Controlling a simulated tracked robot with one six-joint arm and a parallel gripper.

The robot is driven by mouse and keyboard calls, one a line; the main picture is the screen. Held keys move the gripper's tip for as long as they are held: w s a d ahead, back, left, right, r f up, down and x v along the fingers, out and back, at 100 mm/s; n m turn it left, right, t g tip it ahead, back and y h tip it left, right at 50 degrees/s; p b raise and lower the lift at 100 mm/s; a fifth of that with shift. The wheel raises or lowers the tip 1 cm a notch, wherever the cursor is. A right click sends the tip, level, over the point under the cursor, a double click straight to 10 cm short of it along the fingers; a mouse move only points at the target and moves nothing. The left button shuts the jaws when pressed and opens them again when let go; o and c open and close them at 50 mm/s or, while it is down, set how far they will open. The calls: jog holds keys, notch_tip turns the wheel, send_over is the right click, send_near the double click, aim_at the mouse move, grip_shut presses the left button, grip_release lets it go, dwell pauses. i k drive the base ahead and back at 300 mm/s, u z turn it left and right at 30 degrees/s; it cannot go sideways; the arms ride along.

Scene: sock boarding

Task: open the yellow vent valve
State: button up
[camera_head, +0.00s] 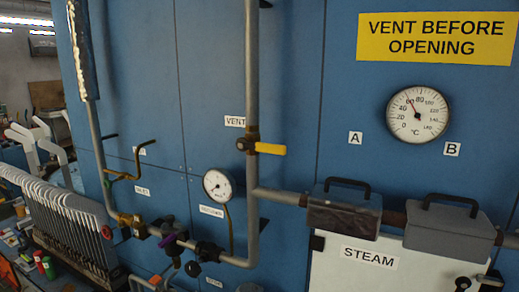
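The yellow vent valve handle (270,149) is on a brass valve body (248,145) on the vertical grey pipe. The handle points right, level and crosswise to the pipe. A small white "VENT" label (235,121) is on the blue panel just above and left of it. My gripper does not show in this view.
A pressure gauge (218,185) sits below left of the valve, and a temperature dial (418,115) is at right. Two grey boxes with black handles (345,207) sit on the horizontal pipe. A rack of pale sock boards (60,215) stands at left. The space before the valve looks clear.

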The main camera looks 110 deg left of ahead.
aim_at(242, 144)
jog(key=u, duration=5)
